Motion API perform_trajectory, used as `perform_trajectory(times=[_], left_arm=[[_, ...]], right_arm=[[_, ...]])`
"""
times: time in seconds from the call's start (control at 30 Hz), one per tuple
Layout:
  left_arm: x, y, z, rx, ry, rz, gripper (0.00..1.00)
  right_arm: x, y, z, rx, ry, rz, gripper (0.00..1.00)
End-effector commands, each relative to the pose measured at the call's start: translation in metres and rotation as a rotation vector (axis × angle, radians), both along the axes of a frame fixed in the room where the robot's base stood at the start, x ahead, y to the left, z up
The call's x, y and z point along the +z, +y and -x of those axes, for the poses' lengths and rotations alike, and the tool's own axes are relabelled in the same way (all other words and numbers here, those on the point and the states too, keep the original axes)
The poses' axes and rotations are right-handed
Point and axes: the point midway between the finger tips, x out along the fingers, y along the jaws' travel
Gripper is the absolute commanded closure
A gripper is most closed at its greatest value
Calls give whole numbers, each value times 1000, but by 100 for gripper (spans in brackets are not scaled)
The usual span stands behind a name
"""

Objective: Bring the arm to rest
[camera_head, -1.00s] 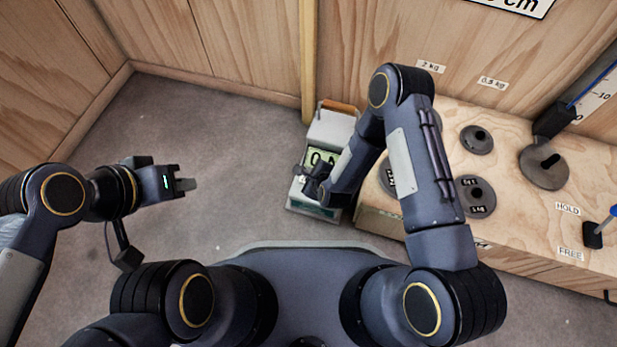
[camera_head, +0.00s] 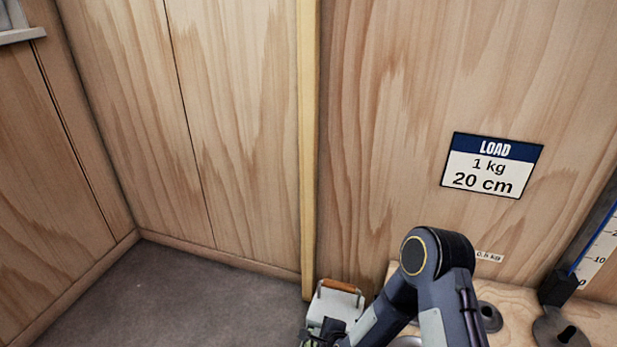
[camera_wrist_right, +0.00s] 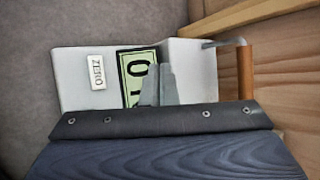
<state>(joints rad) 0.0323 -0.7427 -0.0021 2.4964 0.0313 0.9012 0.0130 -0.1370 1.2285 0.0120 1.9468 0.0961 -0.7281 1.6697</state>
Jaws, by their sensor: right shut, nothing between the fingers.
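My right arm bends down at the lower right of the head view. Its gripper (camera_head: 322,334) is at the bottom edge, over the front of a white boxed scale, and is partly cut off. In the right wrist view the fingers (camera_wrist_right: 158,78) are together and empty. They cover part of the scale's green display, where a "0" and part of another character show. I cannot tell how far the fingers are from the scale. My left gripper is out of view.
The white scale (camera_head: 335,305) has a brown handle and a ZERO label (camera_wrist_right: 97,71). At the lower right is a wooden bench (camera_head: 519,302) with dark round weights (camera_head: 489,316) and a post with a ruler (camera_head: 598,254). A wall sign (camera_head: 492,165) reads LOAD 1 kg 20 cm. Grey floor is clear at left.

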Motion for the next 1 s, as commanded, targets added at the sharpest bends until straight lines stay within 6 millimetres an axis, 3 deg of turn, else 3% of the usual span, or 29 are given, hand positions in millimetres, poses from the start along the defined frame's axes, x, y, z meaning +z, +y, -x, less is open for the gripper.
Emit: perform_trajectory(times=[0.03,0.23,0.37,0.5,0.73,1.0], left_arm=[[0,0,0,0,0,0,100],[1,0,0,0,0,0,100],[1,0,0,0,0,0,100],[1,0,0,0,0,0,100],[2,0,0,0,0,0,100],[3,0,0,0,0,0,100]], right_arm=[[32,-13,-12,39,-25,37,100],[131,-60,-15,264,-76,216,100],[190,-90,4,416,-112,330,100],[245,-120,40,580,-154,451,100],[307,-157,124,853,-225,644,100],[329,-173,205,1094,-286,797,100]])
